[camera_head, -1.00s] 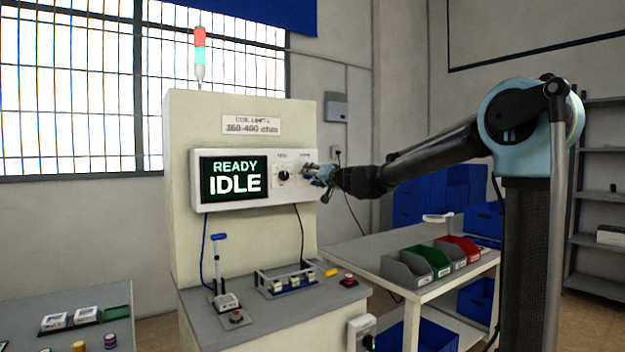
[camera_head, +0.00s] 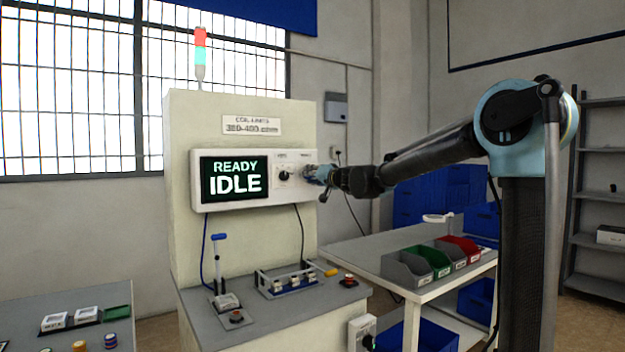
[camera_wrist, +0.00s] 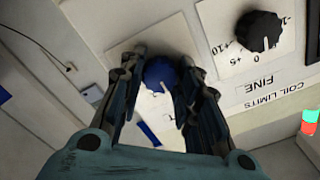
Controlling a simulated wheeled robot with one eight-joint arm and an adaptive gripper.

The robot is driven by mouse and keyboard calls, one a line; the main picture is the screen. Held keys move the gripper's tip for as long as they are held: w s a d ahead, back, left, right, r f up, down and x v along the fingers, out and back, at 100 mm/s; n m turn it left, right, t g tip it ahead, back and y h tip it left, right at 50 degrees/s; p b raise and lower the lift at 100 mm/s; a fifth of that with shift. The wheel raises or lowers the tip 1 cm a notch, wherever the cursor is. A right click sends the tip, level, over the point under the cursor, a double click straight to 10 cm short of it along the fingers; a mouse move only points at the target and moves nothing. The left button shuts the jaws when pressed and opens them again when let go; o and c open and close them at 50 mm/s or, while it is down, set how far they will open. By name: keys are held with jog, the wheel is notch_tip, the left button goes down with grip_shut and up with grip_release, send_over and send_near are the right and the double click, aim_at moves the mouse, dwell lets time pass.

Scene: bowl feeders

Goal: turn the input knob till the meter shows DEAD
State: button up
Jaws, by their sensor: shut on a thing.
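The meter (camera_head: 233,179) on the upright panel shows READY and IDLE in its dark window. My gripper (camera_head: 311,173) is at the right end of the meter's white housing. In the wrist view, the fingers (camera_wrist: 163,85) are shut around a blue knob (camera_wrist: 159,72) with a white pointer mark. Its label is mostly covered by the fingers, with only a letter or so showing. In the head view the gripper hides this knob. A black knob marked FINE (camera_wrist: 259,30) sits beside it, clear of the fingers; it also shows in the head view (camera_head: 284,175).
A lever (camera_head: 219,262) and a row of sockets (camera_head: 290,280) stand on the bench below the meter. A COIL LIMITS sign (camera_head: 251,125) and a signal tower (camera_head: 200,55) are above. A table with bins (camera_head: 404,271) stands at right.

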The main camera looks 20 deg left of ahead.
jog(key=shift+w+d+m, duration=0.1)
jog(key=shift+m, duration=0.2)
jog(key=shift+f+m, duration=0.1)
jog(key=shift+m, duration=3.4)
jog(key=shift+d, duration=0.1)
jog(key=o, duration=1.1)
jog(key=shift+c, duration=0.2)
jog(key=v, duration=1.2)
